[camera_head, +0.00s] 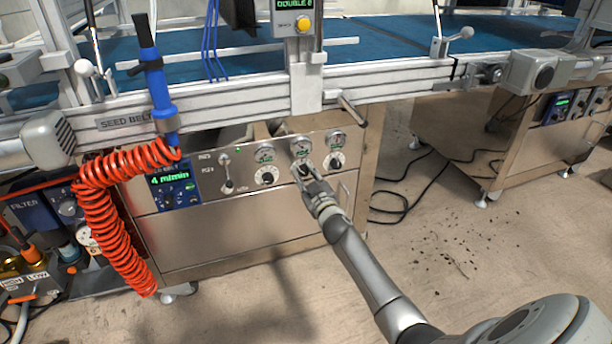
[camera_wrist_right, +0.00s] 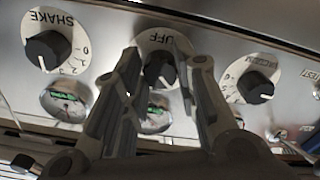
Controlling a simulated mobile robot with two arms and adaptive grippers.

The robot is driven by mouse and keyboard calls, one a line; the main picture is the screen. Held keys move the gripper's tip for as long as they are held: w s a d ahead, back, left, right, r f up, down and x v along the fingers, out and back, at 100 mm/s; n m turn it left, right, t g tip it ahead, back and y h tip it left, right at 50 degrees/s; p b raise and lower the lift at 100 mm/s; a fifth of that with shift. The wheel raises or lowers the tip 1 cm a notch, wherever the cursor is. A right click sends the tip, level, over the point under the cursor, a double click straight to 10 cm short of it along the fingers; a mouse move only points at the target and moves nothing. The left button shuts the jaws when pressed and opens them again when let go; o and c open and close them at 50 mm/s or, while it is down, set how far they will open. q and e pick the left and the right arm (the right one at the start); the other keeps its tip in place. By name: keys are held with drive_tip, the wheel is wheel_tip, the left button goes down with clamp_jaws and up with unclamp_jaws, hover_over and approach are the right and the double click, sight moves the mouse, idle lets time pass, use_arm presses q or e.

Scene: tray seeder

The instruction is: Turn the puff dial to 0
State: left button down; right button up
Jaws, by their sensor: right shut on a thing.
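The puff dial (camera_head: 301,166) is the middle of three black knobs on white plates on the steel control panel. In the right wrist view the puff dial (camera_wrist_right: 159,68) shows upside down, its label partly cut by a finger. My right gripper (camera_head: 307,178) reaches the panel from the lower right. Its two fingers (camera_wrist_right: 164,66) are on either side of the black knob, shut on it. The fingers hide part of the scale, and I cannot read the number it points to. My left gripper is not in view.
The shake dial (camera_head: 336,160) and vacuum dial (camera_head: 266,176) flank it closely, with round gauges (camera_head: 300,145) above. A blue display (camera_head: 168,184) and toggle switches (camera_head: 227,175) lie further left. A metal bar (camera_head: 352,113) juts out above right. The floor in front is clear.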

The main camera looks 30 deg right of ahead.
drive_tip(key=n, duration=0.4)
drive_tip(key=shift+n, duration=2.3)
drive_tip(key=o, duration=1)
drive_tip(key=shift+o, duration=0.2)
drive_tip(key=v, duration=1.2)
drive_tip(key=shift+r, duration=0.1)
